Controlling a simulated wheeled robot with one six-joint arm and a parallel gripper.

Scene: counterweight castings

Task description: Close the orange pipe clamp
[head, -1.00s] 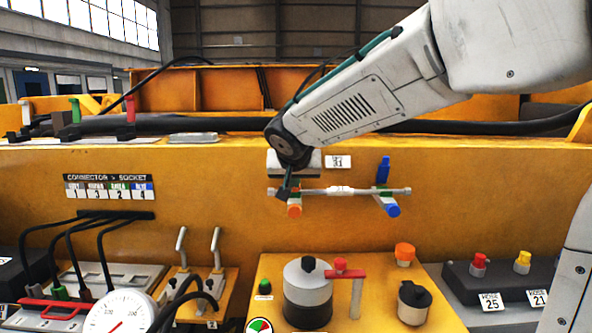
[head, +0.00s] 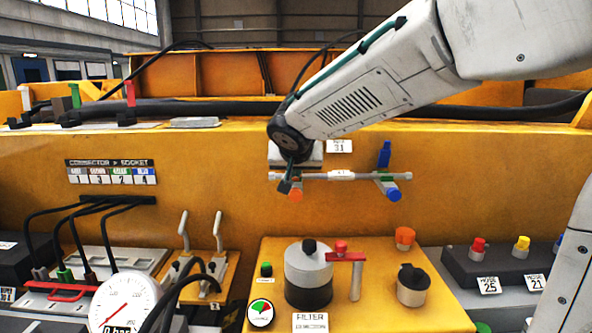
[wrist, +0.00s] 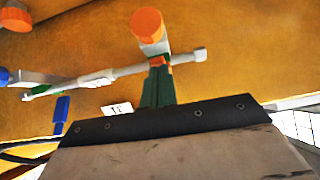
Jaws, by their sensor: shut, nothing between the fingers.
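The orange pipe clamp (head: 295,195) sits at the left end of a thin pale pipe (head: 341,175) on the yellow casting's front face. Its round orange end shows large in the wrist view (wrist: 147,25), with a small orange part just at the fingertips. My gripper (head: 288,186) is at this clamp, its green fingers (wrist: 158,68) together with nothing held between them. The fingertips appear to touch or nearly touch the clamp; I cannot tell which. My wrist and fingers hide part of the clamp in the head view, so its lever's position is unclear.
A blue clamp (head: 391,192) with an upright blue lever (head: 384,154) is at the pipe's right end. Below stand a filter canister (head: 308,275), a red handle (head: 345,256), an orange knob (head: 404,237) and a pressure gauge (head: 124,303). Black hoses run along the casting's top.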

